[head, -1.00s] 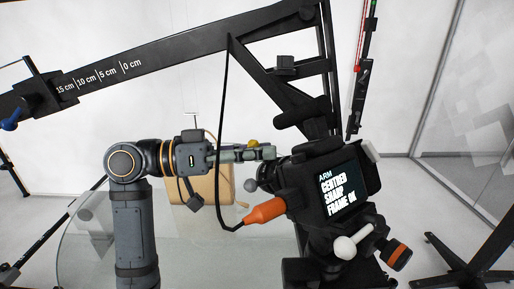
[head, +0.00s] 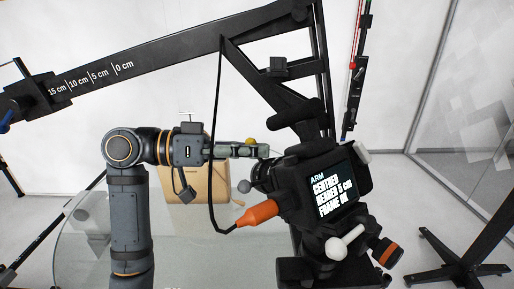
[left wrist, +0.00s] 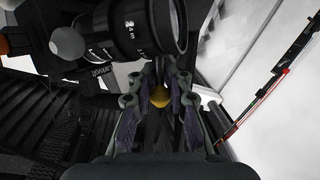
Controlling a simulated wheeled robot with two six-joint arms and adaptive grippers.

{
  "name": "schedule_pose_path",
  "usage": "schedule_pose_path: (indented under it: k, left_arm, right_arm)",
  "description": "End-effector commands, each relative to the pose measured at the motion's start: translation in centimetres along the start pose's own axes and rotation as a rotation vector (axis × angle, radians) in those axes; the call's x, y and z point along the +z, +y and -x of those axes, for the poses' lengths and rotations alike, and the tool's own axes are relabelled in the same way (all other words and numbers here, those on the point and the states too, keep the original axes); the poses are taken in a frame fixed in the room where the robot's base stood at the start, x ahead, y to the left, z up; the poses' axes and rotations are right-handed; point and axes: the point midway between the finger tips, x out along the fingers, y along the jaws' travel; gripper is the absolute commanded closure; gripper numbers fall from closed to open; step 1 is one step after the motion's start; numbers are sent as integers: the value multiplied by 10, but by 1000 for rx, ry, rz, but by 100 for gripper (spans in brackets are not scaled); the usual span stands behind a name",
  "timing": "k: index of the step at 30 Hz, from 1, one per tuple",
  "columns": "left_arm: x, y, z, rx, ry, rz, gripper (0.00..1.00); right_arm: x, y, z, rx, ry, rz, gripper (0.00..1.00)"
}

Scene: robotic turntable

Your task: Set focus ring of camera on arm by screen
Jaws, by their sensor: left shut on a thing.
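The camera (head: 306,186) is black and hangs on the black arm (head: 170,58). Its screen (head: 334,194) reads "ARM, CENTRED, NEARER 5 cm, FRAME OK". Its lens points left and upward; in the left wrist view the lens (left wrist: 135,28) with its ribbed rings and white marks fills the top, above the fingers. My left gripper (head: 258,150) is at the lens front, shut on a yellow knob (head: 250,141). The knob (left wrist: 160,96) shows between the two fingers in the left wrist view. How it joins the lens is hidden. My right gripper is not in view.
An orange-handled part (head: 258,212) with a black cable is close below the gripper. A white knob (head: 337,248) is under the camera. The arm's scale runs from 0 to 15 cm. A tan bag (head: 195,183) sits behind on a glass turntable (head: 85,240).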

Motion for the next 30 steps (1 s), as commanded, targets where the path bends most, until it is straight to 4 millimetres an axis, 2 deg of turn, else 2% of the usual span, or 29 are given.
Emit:
schedule_pose_path:
  k: [2,3,5,14,17,20,30]
  left_arm:
    - [-1,1,0,1,4,-1,100]
    - [-1,1,0,1,4,-1,79]
    - [-1,1,0,1,4,-1,71]
    - [-1,0,0,1,3,0,70]
    - [0,-1,6,-3,1,-1,70]
    - [0,-2,20,-6,-1,-2,70]
    - [1,-2,87,-8,-2,1,70]
  right_arm:
    - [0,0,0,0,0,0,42]
    - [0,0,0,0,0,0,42]
    - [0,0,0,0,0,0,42]
    - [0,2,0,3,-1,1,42]
    - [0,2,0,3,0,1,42]
    - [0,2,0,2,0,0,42]
    - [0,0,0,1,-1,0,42]
